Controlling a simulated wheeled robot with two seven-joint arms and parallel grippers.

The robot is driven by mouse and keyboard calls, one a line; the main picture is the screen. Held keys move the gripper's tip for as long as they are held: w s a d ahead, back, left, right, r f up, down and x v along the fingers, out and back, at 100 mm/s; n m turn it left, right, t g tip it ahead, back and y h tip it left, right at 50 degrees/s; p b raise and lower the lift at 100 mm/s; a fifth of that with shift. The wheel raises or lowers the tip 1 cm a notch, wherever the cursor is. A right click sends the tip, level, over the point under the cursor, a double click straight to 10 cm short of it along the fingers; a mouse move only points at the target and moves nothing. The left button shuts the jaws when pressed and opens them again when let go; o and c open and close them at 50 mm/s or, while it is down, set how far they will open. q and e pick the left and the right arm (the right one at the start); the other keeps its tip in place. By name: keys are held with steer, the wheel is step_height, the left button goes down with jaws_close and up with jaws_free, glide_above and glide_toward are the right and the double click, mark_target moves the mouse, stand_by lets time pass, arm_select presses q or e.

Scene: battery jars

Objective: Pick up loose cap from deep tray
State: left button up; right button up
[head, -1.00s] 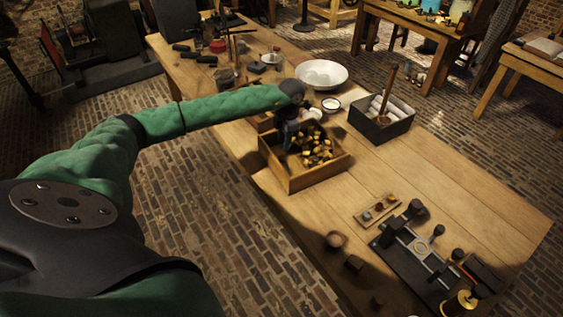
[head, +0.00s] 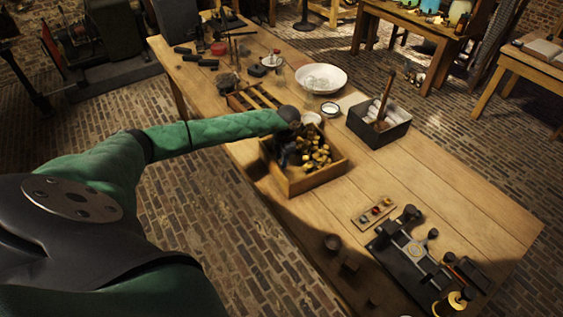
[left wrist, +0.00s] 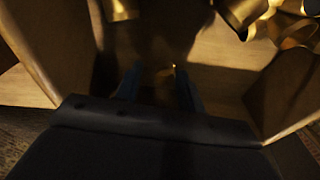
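The deep tray (head: 320,181) is a wooden box on the bench, holding several brass caps (head: 316,154) heaped toward its right and back. My left gripper (head: 284,160) reaches down into the tray's left part, beside the heap. In the left wrist view its two dark fingers (left wrist: 158,88) stand apart, pointing at the shaded tray floor (left wrist: 215,52). A small brass glint (left wrist: 172,70) shows between the fingertips; it is too dark to tell whether it is a cap. Larger brass caps (left wrist: 245,14) lie at upper right in that view, apart from the fingers. My right gripper is not in view.
Tray walls (left wrist: 40,50) rise close on both sides of the gripper. A slotted wooden rack (head: 238,101), white bowl (head: 320,78) and dark box (head: 379,130) stand behind the tray. A black fixture (head: 410,258) lies front right.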

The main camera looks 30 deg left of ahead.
arm_select(q)
steer(key=shift+f, duration=0.2)
steer(key=c, duration=0.8)
steer(key=shift+r, duration=0.1)
